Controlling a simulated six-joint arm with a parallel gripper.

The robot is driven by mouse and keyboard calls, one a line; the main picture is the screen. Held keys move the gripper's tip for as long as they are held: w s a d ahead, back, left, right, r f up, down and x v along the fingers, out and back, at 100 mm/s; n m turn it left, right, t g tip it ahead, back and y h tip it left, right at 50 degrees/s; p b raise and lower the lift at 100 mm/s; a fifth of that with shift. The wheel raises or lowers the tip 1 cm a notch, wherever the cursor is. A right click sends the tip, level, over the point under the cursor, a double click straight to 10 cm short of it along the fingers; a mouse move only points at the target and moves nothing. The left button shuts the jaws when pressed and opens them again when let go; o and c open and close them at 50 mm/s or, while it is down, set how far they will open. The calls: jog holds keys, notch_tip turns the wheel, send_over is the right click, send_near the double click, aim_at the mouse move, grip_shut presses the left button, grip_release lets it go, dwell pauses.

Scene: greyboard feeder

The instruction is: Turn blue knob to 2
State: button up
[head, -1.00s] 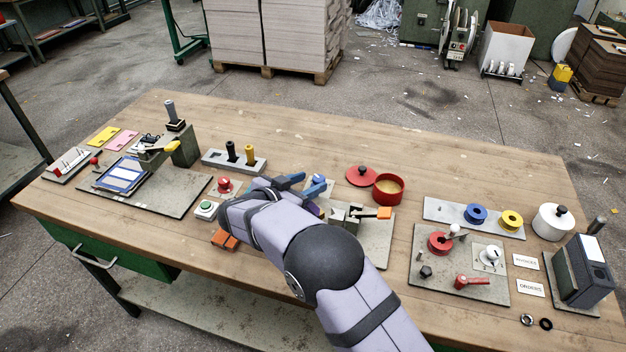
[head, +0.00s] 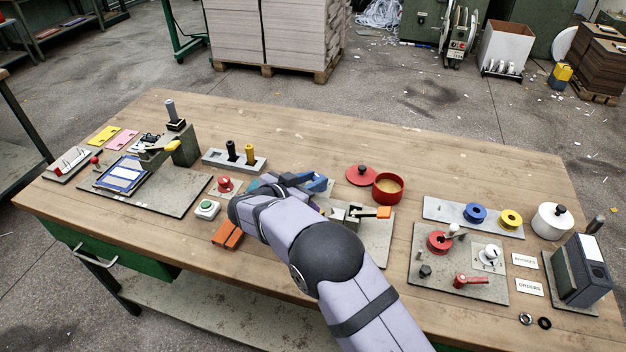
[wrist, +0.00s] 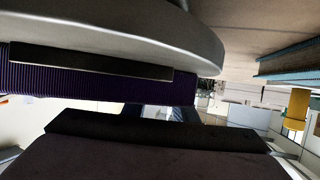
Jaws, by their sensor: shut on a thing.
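The blue knob (head: 319,186) is on the grey plate in the middle of the bench, mostly hidden by my gripper in the head view. My gripper (head: 306,181) reaches across it from the left, with its fingers low at the knob. In the wrist view, a dark blue-purple ribbed side (wrist: 184,88), apparently the knob's, lies close against the dark finger pads, under a grey rounded rim. My gripper is shut on the knob. The knob's pointer and the numbers around it cannot be read.
A red pot (head: 388,188) and its red lid (head: 361,175) stand behind to the right. An orange-handled clamp (head: 352,212) is close on the right. A green button (head: 207,209), a red knob (head: 225,184) and orange blocks (head: 228,233) are on the left. Bare bench lies behind.

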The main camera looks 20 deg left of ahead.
jog(key=shift+w+a+r+m+h+p, duration=0.1)
jog(key=shift+a+r+m+h+p, duration=0.05)
jog(key=shift+m+h+p, duration=0.4)
jog(key=shift+g+h, duration=0.25)
jog(key=shift+g, duration=0.05)
jog(key=o, duration=1)
jog(key=shift+o, duration=0.2)
jog(key=shift+b+v, duration=0.6)
jog(key=shift+v, duration=3.1)
